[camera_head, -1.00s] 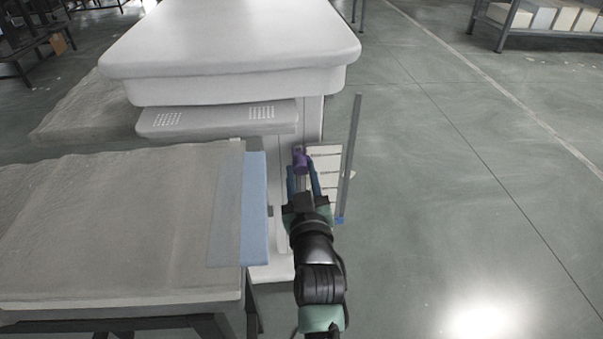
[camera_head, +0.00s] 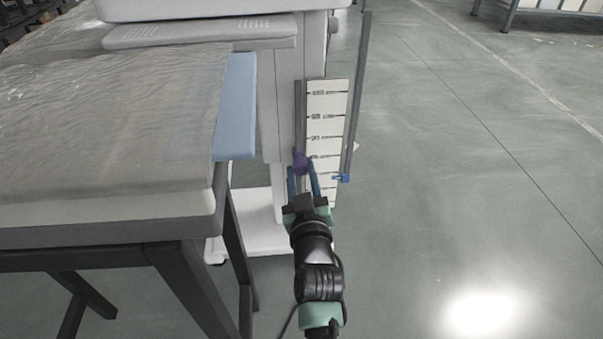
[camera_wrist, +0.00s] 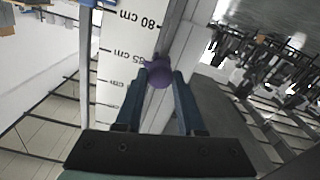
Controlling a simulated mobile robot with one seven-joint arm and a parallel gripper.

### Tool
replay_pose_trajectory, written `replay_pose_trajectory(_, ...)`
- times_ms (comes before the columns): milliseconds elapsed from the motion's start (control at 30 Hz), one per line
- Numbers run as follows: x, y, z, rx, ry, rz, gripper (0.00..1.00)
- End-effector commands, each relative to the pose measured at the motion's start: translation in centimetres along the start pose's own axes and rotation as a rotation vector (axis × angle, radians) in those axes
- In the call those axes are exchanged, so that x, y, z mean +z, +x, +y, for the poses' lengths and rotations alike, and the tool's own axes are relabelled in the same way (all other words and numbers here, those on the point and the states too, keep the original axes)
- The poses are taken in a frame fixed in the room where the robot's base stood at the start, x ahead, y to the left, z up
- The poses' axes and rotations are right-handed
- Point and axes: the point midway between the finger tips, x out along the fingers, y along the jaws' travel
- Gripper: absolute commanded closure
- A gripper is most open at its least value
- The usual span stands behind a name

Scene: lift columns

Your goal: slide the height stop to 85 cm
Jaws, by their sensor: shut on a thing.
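The purple height stop (camera_head: 301,163) sits on the upright rail at the left edge of the white scale (camera_head: 328,100) on the lift column. My gripper (camera_head: 304,178) reaches up from below, its two blue fingers on the stop. In the wrist view my gripper (camera_wrist: 160,85) is shut on the purple stop (camera_wrist: 159,73). That view shows the scale (camera_wrist: 105,75) upside down, with "80 cm" and "85 cm" readable. The stop is beside the "85 cm" label; exact alignment with its line cannot be told. Fingers partly cover lower labels.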

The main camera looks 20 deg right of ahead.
Motion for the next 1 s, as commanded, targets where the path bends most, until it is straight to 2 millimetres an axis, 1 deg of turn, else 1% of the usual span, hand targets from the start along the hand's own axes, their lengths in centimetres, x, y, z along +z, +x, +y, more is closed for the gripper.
replay_pose_trajectory(33,0.7,-0.1,-0.1,-0.002,0.0,-0.01,1.0)
replay_pose_trajectory(300,0.8,-0.1,-0.2,-0.004,0.001,-0.016,1.0)
replay_pose_trajectory(333,0.8,-0.1,-0.2,-0.004,0.001,-0.016,0.61)
replay_pose_trajectory(400,0.8,-0.1,-0.2,-0.004,0.001,-0.016,0.48)
replay_pose_trajectory(500,0.7,-0.1,-0.1,-0.003,0.0,-0.013,0.32)
replay_pose_trajectory(833,0.4,-0.2,-0.1,-0.002,0.0,-0.008,0.32)
replay_pose_trajectory(933,0.3,-0.9,0.0,-0.001,0.0,-0.007,0.32)
replay_pose_trajectory(1000,0.2,-1.8,0.0,-0.002,0.0,-0.008,0.32)
